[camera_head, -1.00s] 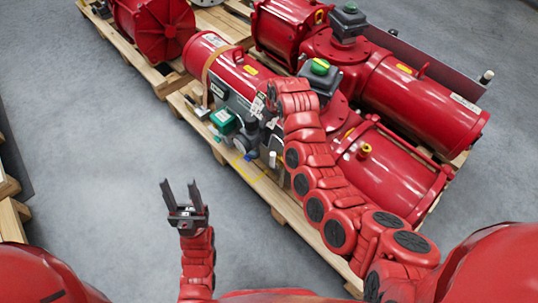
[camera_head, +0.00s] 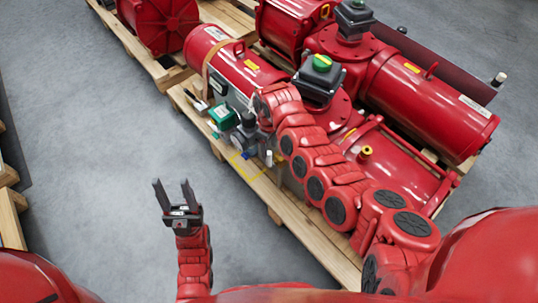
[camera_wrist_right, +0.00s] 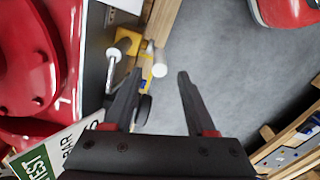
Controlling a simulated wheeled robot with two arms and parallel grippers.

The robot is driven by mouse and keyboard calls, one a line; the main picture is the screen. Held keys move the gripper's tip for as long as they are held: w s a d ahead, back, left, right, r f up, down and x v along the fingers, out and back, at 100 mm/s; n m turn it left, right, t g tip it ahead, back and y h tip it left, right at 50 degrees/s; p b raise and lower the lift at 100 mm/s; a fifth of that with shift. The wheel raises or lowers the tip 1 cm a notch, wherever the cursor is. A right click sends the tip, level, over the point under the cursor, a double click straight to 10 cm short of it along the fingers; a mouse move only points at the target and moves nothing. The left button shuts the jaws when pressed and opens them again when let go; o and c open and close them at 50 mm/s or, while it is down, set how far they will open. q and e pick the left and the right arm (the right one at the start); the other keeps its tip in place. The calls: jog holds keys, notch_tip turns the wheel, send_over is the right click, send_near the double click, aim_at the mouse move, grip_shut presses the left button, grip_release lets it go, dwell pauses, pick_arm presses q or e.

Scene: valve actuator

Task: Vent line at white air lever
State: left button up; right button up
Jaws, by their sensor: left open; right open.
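In the right wrist view, a white cylinder end (camera_wrist_right: 160,69) stands by the wooden pallet edge, beside a yellow part (camera_wrist_right: 127,42) and a second white-tipped rod (camera_wrist_right: 113,55). I cannot tell for sure which white piece is the air lever. A small white upright piece also shows in the head view (camera_head: 269,158). My right gripper (camera_wrist_right: 161,74) is open and empty; the white cylinder end appears between its fingertips, nearer the left finger, with no clear contact. My left gripper (camera_head: 173,184) is open and empty over bare floor.
Red actuators (camera_head: 228,60) lie on wooden pallets (camera_head: 290,222), with a green-capped box (camera_head: 320,72) and a green box (camera_head: 223,116) among the fittings. A white and green tag (camera_wrist_right: 38,165) is close by the right gripper. Grey floor (camera_head: 100,150) is free at left.

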aim_at(269, 153)
notch_tip(269, 153, down, 5)
jog(key=shift+f+b, duration=0.15)
jog(key=shift+b, duration=0.45)
grip_shut()
dwell(1.1)
